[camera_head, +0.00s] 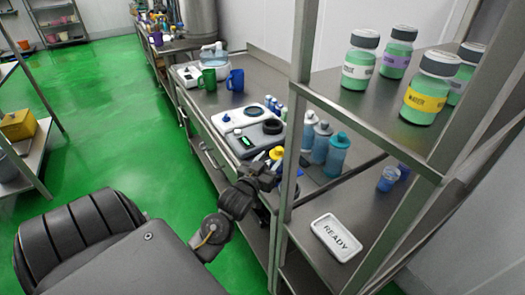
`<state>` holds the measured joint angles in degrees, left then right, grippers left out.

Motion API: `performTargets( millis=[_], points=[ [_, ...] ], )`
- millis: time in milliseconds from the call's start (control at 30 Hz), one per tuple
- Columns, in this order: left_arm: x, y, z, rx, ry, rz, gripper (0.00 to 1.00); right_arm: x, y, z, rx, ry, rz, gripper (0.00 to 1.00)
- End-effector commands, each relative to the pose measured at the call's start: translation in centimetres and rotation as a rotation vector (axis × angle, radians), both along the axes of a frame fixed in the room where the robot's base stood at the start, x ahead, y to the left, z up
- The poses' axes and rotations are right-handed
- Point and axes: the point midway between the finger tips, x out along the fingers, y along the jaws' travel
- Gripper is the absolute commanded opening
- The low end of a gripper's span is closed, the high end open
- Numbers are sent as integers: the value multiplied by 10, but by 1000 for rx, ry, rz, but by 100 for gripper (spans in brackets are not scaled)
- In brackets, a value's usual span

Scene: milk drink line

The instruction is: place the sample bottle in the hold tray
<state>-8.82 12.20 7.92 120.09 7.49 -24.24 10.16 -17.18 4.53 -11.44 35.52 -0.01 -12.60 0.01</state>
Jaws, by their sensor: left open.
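My left gripper (259,174) is at the bench's front edge, beside the rack post. It is open, and I see nothing held between its fingers. No bottle is readable as the sample bottle; a small blue bottle (388,179) stands on the rack's lower shelf, and several small bottles (274,106) stand on the bench behind the scale. A white tray marked READY (336,238) lies empty on the lower shelf. I see no tray marked HOLD. My right gripper is not in view.
Large green bottles (427,88) stand on the upper shelf (385,110). A scale (250,138), a green mug (208,79) and a blue mug (235,80) are on the bench.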

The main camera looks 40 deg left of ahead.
Motion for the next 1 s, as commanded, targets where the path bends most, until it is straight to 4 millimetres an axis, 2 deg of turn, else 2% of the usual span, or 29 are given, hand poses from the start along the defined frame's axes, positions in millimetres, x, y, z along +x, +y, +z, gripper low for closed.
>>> performTargets(
  millis=[100,300,467,1000],
  points=[
    [-24,-5,-2,-1,1,1,46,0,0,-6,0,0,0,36],
    [-46,-10,-1,-1,1,2,46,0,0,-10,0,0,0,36],
    [-51,-11,0,-1,0,2,46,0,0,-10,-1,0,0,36],
    [-51,-12,0,-1,0,1,46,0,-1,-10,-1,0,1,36]
  ],
)
